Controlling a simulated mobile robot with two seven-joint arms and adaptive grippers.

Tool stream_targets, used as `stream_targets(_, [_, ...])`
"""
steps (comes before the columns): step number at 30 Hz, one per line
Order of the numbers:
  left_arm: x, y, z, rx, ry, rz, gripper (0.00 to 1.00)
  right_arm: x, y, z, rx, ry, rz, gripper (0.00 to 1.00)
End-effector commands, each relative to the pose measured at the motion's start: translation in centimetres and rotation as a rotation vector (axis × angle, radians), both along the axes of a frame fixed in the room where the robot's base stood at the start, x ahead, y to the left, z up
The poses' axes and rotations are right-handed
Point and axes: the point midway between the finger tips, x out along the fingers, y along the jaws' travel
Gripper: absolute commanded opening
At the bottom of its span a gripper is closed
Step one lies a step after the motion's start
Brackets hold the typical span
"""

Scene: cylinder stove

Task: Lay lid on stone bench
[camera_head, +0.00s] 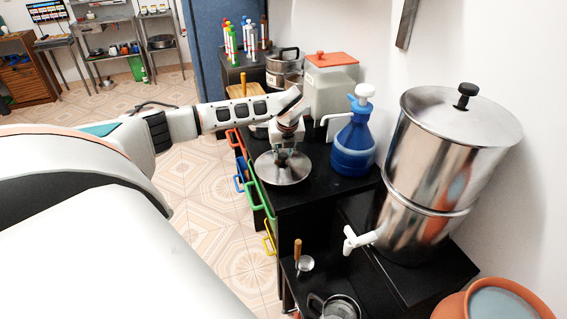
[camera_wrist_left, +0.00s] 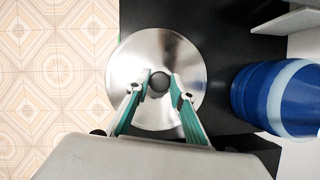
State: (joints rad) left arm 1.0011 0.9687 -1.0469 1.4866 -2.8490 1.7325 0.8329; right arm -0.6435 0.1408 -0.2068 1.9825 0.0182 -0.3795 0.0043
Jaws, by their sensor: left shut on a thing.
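A round shiny metal lid (camera_head: 283,171) is at the near left part of the black stone bench (camera_head: 318,190). In the left wrist view the lid (camera_wrist_left: 185,58) is seen from above, with a dark round knob (camera_wrist_left: 158,82) at its middle. My left gripper (camera_head: 288,152) is above the lid, its two green-backed fingers (camera_wrist_left: 160,84) shut on the knob. The lid overlaps the bench's left edge in the head view. Whether its rim touches the bench top or hangs just above it, I cannot tell. My right gripper does not show.
A blue bottle with a white pump (camera_head: 352,145) stands close to the lid's right. A large steel cylinder with a tap (camera_head: 440,165) stands further right. Pots (camera_head: 284,68) and a red-lidded container (camera_head: 330,82) stand behind. Coloured drawer handles (camera_head: 254,193) stick out at the bench's left side.

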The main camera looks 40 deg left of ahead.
Motion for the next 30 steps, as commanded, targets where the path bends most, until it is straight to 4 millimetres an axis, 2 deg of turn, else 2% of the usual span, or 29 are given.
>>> stream_targets(9, [-0.1, 0.0, -3.9, 0.000, 0.003, 0.001, 0.00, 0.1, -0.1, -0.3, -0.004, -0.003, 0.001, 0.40])
stream_targets(16, [0.0, 0.0, -4.2, -0.001, 0.001, 0.000, 0.00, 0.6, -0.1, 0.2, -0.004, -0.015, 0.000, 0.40])
stream_targets(17, [-0.1, 0.0, -4.2, -0.001, 0.002, -0.001, 0.25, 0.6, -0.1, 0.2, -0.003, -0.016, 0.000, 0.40])
stream_targets(18, [-0.1, 0.0, -4.3, -0.001, 0.002, -0.001, 0.36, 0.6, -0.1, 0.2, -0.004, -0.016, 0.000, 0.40])
stream_targets(19, [-0.1, -0.1, -4.3, 0.000, 0.002, -0.001, 0.39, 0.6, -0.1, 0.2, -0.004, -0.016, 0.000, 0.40])
stream_targets(30, [0.0, -0.1, -3.9, -0.001, -0.001, 0.000, 0.39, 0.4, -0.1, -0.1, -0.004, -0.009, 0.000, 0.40])
